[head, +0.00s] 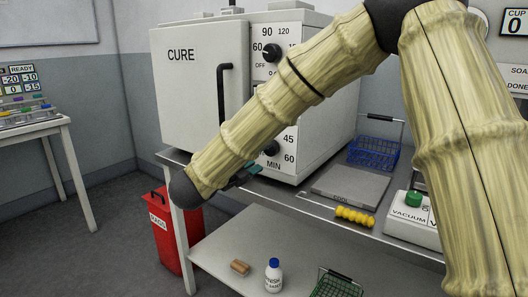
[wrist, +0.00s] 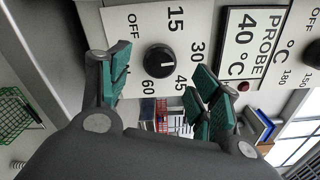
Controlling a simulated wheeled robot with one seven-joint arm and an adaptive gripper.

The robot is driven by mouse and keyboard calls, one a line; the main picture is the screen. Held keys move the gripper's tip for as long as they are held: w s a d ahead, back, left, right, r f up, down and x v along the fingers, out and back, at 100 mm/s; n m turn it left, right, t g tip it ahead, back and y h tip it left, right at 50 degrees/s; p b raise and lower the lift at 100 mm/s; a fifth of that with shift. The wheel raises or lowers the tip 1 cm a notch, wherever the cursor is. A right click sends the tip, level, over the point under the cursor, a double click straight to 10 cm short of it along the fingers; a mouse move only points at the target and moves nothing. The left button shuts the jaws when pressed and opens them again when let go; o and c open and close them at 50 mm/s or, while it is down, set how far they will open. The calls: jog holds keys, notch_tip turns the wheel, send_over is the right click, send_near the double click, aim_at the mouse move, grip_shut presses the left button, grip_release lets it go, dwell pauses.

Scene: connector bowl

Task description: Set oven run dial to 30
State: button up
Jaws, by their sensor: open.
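The oven run dial is a black round knob (wrist: 159,61) on a white panel, with OFF, 15, 30, 45 and 60 printed around it. A small light mark shows on the knob, but its exact reading is hard to tell. My gripper (wrist: 160,72) is open, its teal-padded fingers on either side of the knob in the wrist view, with no clear contact. Only a bit of my gripper (head: 243,177) shows there, left of the knob.
An upper dial (head: 272,53) with temperature numbers sits above on the panel. The oven's CURE door (head: 200,90) is shut, with a black handle. A blue basket (head: 374,152), a grey plate (head: 350,186) and a yellow ribbed piece (head: 355,216) are on the bench to the right.

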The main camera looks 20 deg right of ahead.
jog(key=v, duration=0.6)
jog(key=shift+s+a, duration=0.15)
jog(key=shift+a, duration=0.1)
